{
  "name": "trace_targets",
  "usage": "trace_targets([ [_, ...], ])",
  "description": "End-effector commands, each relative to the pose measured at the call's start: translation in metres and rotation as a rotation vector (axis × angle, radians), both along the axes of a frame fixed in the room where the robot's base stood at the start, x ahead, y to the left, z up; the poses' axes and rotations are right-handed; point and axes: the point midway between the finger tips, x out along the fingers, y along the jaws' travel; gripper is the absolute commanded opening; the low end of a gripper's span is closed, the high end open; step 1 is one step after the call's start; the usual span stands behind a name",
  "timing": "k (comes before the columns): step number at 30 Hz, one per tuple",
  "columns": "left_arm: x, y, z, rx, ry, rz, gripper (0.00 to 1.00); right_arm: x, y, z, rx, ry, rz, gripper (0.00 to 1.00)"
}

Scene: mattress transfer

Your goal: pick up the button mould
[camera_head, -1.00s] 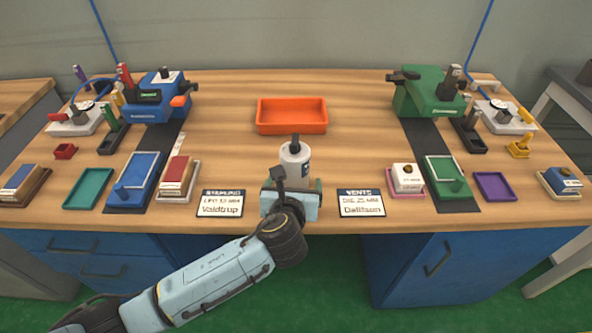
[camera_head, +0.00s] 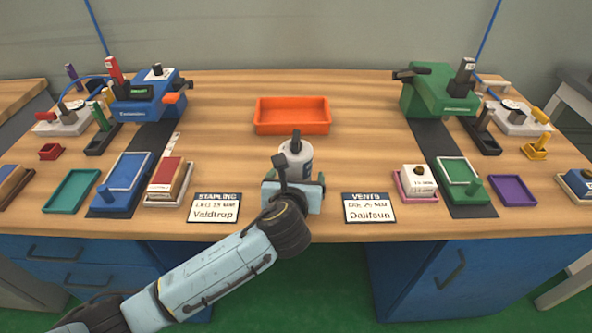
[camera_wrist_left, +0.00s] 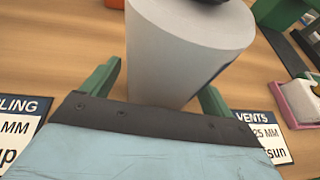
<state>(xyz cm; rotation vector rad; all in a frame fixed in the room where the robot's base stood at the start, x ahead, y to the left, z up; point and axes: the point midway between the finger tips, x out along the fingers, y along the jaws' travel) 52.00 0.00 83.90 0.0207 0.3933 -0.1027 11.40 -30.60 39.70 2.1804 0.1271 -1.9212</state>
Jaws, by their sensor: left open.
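A white cylinder (camera_head: 299,160) with a dark knob on top and a dark label stands upright near the table's front middle. It is the only piece at my gripper; I cannot tell from its look that it is the button mould. My left gripper (camera_head: 293,184) is just in front of it, partly hiding its lower part. In the left wrist view, the cylinder (camera_wrist_left: 185,45) rises between the two green fingers of my open left gripper (camera_wrist_left: 160,88). A gap shows at the left finger; contact at the right finger is unclear. My right gripper is not in view.
An orange tray (camera_head: 292,116) lies behind the cylinder. Cards reading STAPLING (camera_head: 214,209) and VENTS (camera_head: 369,208) flank the gripper. A blue machine (camera_head: 150,100) stands left, a green one (camera_head: 440,92) right, with small trays and blocks before them.

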Motion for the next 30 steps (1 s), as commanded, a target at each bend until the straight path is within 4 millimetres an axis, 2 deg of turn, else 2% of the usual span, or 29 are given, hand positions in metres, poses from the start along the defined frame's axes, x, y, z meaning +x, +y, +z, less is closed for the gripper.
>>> trace_targets([
  [4,0.0,-0.0002,0.0006,0.0,-0.001,0.0,0.85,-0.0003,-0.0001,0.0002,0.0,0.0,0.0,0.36],
  [20,0.0,-0.0002,0.0002,0.0,0.0,0.0,0.16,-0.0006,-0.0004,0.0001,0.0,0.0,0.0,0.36],
  [30,0.0007,-0.0007,0.0051,-0.002,-0.006,-0.001,0.16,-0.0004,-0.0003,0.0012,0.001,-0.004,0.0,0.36],
])
